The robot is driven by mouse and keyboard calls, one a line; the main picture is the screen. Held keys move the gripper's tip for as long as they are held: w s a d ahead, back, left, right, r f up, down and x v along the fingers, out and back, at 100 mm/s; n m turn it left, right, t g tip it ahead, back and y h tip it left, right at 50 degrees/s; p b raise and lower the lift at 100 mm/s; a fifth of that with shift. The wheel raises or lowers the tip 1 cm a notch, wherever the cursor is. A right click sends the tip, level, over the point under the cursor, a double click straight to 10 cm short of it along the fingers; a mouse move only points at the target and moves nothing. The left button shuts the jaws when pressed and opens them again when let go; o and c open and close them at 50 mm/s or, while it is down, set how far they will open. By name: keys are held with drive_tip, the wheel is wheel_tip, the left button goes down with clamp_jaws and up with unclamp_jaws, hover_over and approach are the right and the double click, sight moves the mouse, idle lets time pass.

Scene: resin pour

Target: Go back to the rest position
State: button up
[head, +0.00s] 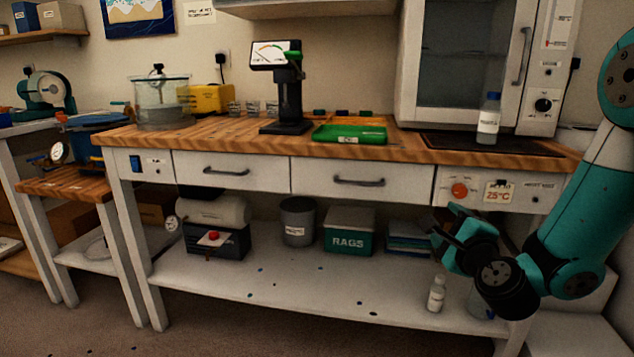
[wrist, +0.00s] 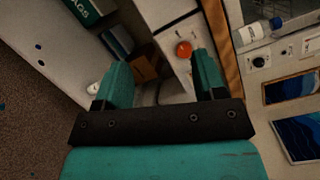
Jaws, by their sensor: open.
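My gripper (head: 445,232) is at the right in the head view, in front of the bench's right end, below the worktop. It also shows in the wrist view (wrist: 160,85), with two teal fingers spread apart. Nothing is between the fingers except background, so it is open and empty. Beyond it in the wrist view are a red knob (wrist: 184,49) on the bench front and the lower shelf (wrist: 45,45).
The workbench (head: 250,150) holds a green tray (head: 349,133), a black stand with a dial (head: 290,95) and a capped bottle (head: 488,118). A white bottle (head: 436,294) stands on the lower shelf below my gripper. The floor in front looks clear.

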drive_tip(key=s+a+r+n+g+y, duration=0.2)
drive_tip(key=s+a+n+g+y, duration=0.25)
drive_tip(key=a+n, duration=0.35)
drive_tip(key=s+a+r+n+g+y, duration=0.1)
drive_tip(key=s+a+n+g+y, duration=0.35)
drive_tip(key=a+n, duration=0.35)
drive_tip(key=s+d+n+g+h, duration=0.1)
drive_tip(key=s+n+g+h, duration=0.25)
drive_tip(key=s+n, duration=0.55)
drive_tip(key=s+d+n+g+h, duration=0.2)
drive_tip(key=s+n+g, duration=0.3)
drive_tip(key=s, duration=0.8)
wheel_tip(320, 180, up, 28)
drive_tip(key=p, duration=2.8)
drive_tip(key=shift+w+m+y, duration=0.2)
drive_tip(key=shift+m+y, duration=0.1)
drive_tip(key=shift+y, duration=0.05)
